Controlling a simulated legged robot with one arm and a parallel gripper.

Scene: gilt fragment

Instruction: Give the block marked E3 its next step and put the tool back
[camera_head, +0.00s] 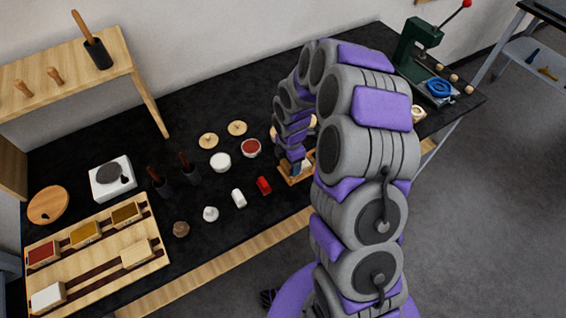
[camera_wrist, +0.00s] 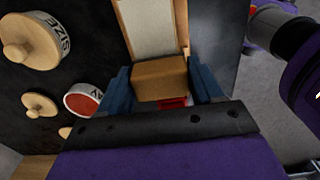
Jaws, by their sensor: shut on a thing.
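My gripper (camera_wrist: 161,88) is shut on a brown block-shaped thing (camera_wrist: 160,78), held between its two blue fingers; a red patch shows just below it. Beyond it in the wrist view is a pale panel with wooden edges (camera_wrist: 150,28); I cannot tell whether they touch. In the head view my gripper (camera_head: 296,170) is low over a small wooden tray (camera_head: 285,174), mostly hidden by my arm. A wooden rack (camera_head: 100,262) at the left holds blocks: red (camera_head: 42,254), ochre (camera_head: 86,234), darker gold (camera_head: 126,214), bare wood (camera_head: 136,254) and white (camera_head: 47,297). No E3 mark is readable.
Lidded pots, one labelled SIZE (camera_wrist: 28,40), and a red-filled dish (camera_head: 251,148) stand near my gripper. A red piece (camera_head: 264,186) and white piece (camera_head: 238,198) lie left of the tray. Dark holders (camera_head: 161,183), a white hotplate (camera_head: 112,178) and a green press (camera_head: 418,48) stand farther off.

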